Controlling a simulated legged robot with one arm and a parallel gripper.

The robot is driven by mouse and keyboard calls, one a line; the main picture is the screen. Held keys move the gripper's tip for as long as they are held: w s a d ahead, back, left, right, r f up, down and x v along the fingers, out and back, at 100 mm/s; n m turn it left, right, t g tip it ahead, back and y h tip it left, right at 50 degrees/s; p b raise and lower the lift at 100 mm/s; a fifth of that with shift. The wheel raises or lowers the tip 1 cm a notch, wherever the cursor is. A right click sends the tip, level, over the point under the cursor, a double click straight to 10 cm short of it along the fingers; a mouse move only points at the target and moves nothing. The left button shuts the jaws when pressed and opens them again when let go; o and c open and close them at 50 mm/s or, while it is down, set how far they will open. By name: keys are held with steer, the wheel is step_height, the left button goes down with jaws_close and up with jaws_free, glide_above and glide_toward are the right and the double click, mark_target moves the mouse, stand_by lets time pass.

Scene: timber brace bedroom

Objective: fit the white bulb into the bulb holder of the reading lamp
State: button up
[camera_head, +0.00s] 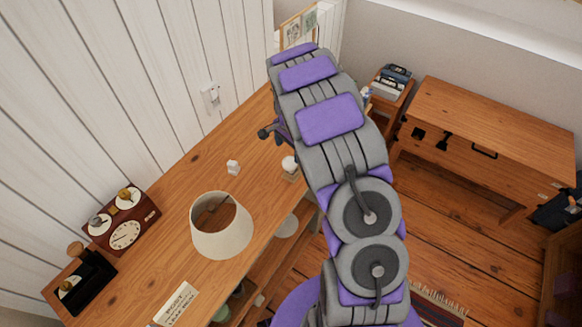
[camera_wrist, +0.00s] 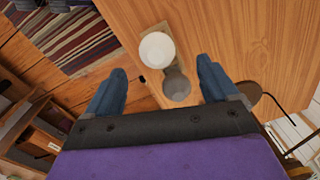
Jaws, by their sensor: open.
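The white bulb (camera_head: 289,162) sits in a small wooden stand (camera_head: 292,175) near the desk's front edge. In the wrist view, the bulb (camera_wrist: 157,49) shows as a white round top, with a grey round patch beside it that I cannot identify. My gripper (camera_wrist: 161,67) is open and empty, its blue fingers spread to either side of the bulb and stand, with no contact visible. In the head view, my gripper (camera_head: 272,131) is over the desk, partly hidden by my arm. A cream lampshade (camera_head: 222,232) stands nearer on the desk; its bulb holder cannot be made out.
The wooden desk (camera_head: 185,195) runs along a white plank wall. A small white object (camera_head: 232,167) stands behind the bulb. A clock set (camera_head: 125,228), a black tray (camera_head: 88,282) and a lettered card (camera_head: 177,303) occupy the near-left end. A wooden chest (camera_head: 495,125) stands right.

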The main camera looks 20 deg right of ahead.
mark_target(290, 160)
steer(key=shift+a+f, duration=0.2)
steer(key=shift+f, duration=0.4)
steer(key=shift+a+f, duration=0.15)
steer(key=shift+f, duration=0.4)
steer(key=f, duration=0.1)
steer(key=d+f+b, duration=0.1)
steer(key=f, duration=0.2)
steer(key=shift+d+f+b, duration=0.25)
steer(key=shift+f+b, duration=0.05)
steer(key=shift+f, duration=0.1)
steer(key=shift+a, duration=0.3)
steer(key=shift+c, duration=0.4)
steer(key=c, duration=0.3)
steer(key=shift+d, duration=0.1)
steer(key=c, duration=0.7)
steer(key=shift+r, duration=0.1)
steer(key=shift+c, duration=0.2)
